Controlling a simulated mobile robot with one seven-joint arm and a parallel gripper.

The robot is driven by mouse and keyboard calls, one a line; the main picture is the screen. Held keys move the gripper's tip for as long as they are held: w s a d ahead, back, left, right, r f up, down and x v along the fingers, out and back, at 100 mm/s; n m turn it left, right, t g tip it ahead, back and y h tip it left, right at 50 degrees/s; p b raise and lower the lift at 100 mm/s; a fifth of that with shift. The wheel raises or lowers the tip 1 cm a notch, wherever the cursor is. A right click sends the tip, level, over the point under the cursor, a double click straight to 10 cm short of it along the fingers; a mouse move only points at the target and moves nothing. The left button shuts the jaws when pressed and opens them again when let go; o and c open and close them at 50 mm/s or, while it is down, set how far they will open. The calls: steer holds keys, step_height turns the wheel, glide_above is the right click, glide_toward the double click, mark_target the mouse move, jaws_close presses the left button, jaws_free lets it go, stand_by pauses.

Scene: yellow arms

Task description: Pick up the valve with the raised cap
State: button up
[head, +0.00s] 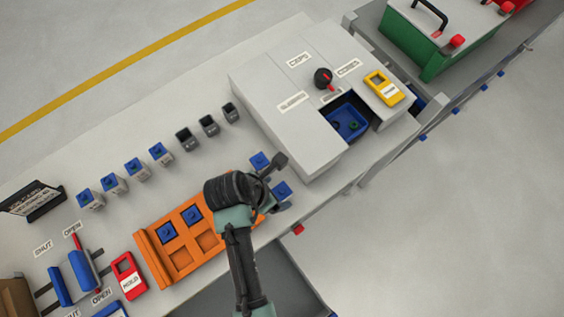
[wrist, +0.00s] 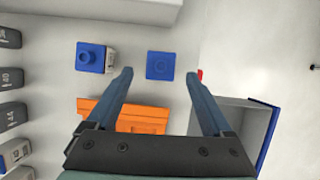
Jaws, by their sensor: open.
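Two blue-topped valves stand close together beyond the orange tray (head: 204,241). In the wrist view the left valve (wrist: 90,57) has a round cap standing up from its square blue top, and its pale side shows. The right valve (wrist: 161,65) looks flatter, with a darker round mark. In the head view they are the upper valve (head: 260,161) and the lower valve (head: 282,190). My gripper (wrist: 159,76) is open and empty. In the wrist view its fingertips lie to either side of the flatter valve; the capped valve is outside the left finger. I cannot tell the height gap.
The orange tray, also in the wrist view (wrist: 140,119), holds two blue-topped pieces (head: 167,233). Small grey bins (head: 208,126), some with blue-topped pieces, line the table's back. A large grey box (head: 285,80) stands just beyond the valves. The table's front edge is close.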

mark_target(279, 192)
steer(key=shift+p+x, duration=0.3)
steer(key=shift+x, duration=2.1)
steer(key=shift+d, duration=0.15)
steer(key=shift+r, duration=0.1)
jaws_close()
